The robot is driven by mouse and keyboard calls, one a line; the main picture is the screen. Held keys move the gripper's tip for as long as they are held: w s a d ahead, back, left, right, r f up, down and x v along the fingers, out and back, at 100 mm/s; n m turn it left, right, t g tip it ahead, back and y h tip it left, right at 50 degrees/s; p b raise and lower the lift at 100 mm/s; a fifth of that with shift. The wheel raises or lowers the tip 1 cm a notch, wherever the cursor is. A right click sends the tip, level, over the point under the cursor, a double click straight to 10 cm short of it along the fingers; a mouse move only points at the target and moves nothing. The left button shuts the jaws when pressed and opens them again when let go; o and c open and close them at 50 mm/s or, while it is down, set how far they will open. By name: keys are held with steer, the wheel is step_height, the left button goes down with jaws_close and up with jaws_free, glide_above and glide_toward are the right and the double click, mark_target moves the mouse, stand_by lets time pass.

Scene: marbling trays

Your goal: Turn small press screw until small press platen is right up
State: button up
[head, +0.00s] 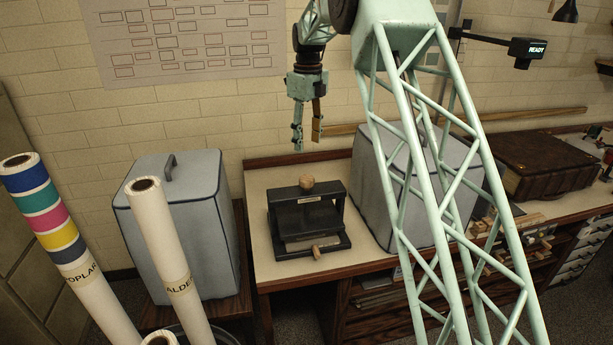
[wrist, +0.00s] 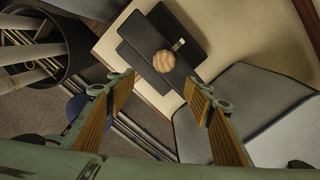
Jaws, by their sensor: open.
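The small press (head: 306,218) is a black frame on the bench, with a round wooden knob, the press screw (head: 307,183), on top. The platen (head: 311,239) seems to be the plate low inside the frame; its exact height is hard to tell. A small wooden handle (head: 318,250) sticks out at the front. In the wrist view the press (wrist: 160,48) is seen from above, with its screw knob (wrist: 164,61) ahead of the fingertips. My gripper (head: 307,146) is open and empty, above the press and apart from it. It also shows in the wrist view (wrist: 162,84).
A grey covered box (head: 365,190) stands right of the press, partly behind my arm. Another grey covered box (head: 180,225) stands left, near paper rolls (head: 165,255). A brown book-like case (head: 545,165) lies on the right. The bench top (head: 270,180) around the press is bare.

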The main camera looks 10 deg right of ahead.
mark_target(306, 177)
steer(key=shift+w+f+m, duration=0.6)
steer(key=shift+w+f, duration=0.25)
steer(key=shift+f, duration=0.25)
steer(key=shift+f, duration=0.15)
steer(key=shift+f, duration=6.75)
steer(key=shift+c, duration=0.7)
steer(key=c, duration=0.7)
